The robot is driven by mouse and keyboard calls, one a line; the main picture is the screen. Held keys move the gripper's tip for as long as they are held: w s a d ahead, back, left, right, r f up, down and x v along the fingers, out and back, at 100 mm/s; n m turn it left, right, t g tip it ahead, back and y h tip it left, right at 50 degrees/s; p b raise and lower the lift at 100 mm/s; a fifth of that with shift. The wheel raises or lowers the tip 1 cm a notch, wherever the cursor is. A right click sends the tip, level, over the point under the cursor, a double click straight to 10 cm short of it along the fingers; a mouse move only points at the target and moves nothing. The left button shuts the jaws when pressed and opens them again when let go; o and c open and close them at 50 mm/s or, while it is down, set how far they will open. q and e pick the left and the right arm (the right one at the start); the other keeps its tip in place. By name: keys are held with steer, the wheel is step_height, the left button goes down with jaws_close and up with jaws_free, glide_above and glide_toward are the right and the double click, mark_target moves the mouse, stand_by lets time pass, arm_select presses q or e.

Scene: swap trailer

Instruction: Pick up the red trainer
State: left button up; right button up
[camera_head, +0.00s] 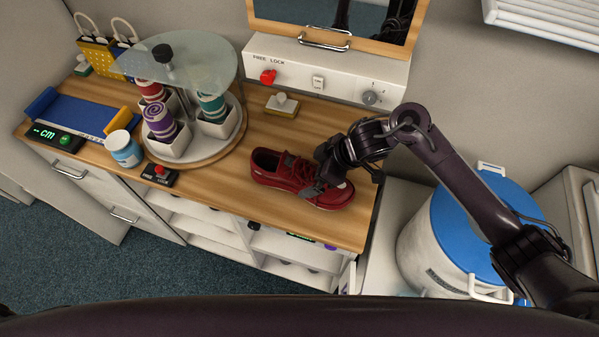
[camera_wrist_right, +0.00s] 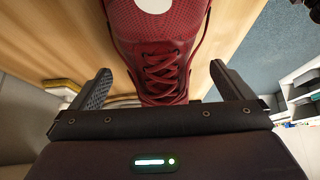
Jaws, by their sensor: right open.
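The red trainer (camera_head: 293,178) lies on the wooden counter, sole down, with its opening at the left end and its toe toward the right. My right gripper (camera_head: 318,187) is over the laced front half of the trainer and covers part of it. In the right wrist view the trainer (camera_wrist_right: 160,45) runs between the two spread fingers of my right gripper (camera_wrist_right: 163,90). The fingers stand one on each side of it, with a gap visible on both sides. My left gripper does not show.
A turntable (camera_head: 240,141) with rolled socks in white cups under a glass disc (camera_head: 190,65) stands left of the trainer. A small yellow-and-white block (camera_head: 282,104) lies behind it. A control panel (camera_head: 325,75) backs the counter. A blue-lidded bin (camera_head: 480,225) stands right.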

mark_target(302, 176)
steer(key=x, duration=0.4)
steer(key=shift+a+r+p, duration=0.15)
steer(key=shift+a+p, duration=0.1)
steer(key=shift+p, duration=0.15)
steer(key=shift+w+a+f, duration=0.2)
steer(key=shift+a+f, duration=0.1)
steer(key=shift+f, duration=0.2)
steer(key=c, duration=0.9)
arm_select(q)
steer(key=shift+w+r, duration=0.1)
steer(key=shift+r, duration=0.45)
arm_select(e)
steer(key=shift+c, duration=1.4)
steer(key=shift+r, duration=0.2)
